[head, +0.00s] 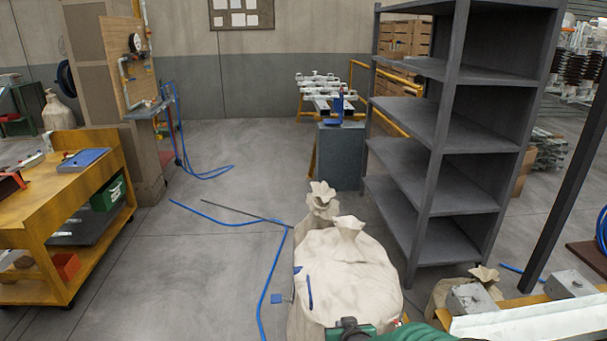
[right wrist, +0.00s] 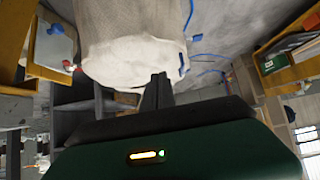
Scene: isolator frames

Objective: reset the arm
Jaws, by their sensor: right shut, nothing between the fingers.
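My right gripper (head: 349,326) shows at the bottom of the head view, dark with a green arm behind it. It is over the near side of a large pale sack (head: 345,268). In the right wrist view its dark fingers (right wrist: 158,80) are together with nothing between them. The sack (right wrist: 130,55) fills the top middle of that view, beyond the fingertips. I cannot tell whether the fingers touch it. My left gripper is not in view.
A grey shelf rack (head: 432,180) with empty shelves stands right of the sacks. A yellow cart (head: 92,215) is at the left. A blue hose (head: 268,285) lies on the floor beside the sack. Grey blocks (head: 471,300) are at the lower right.

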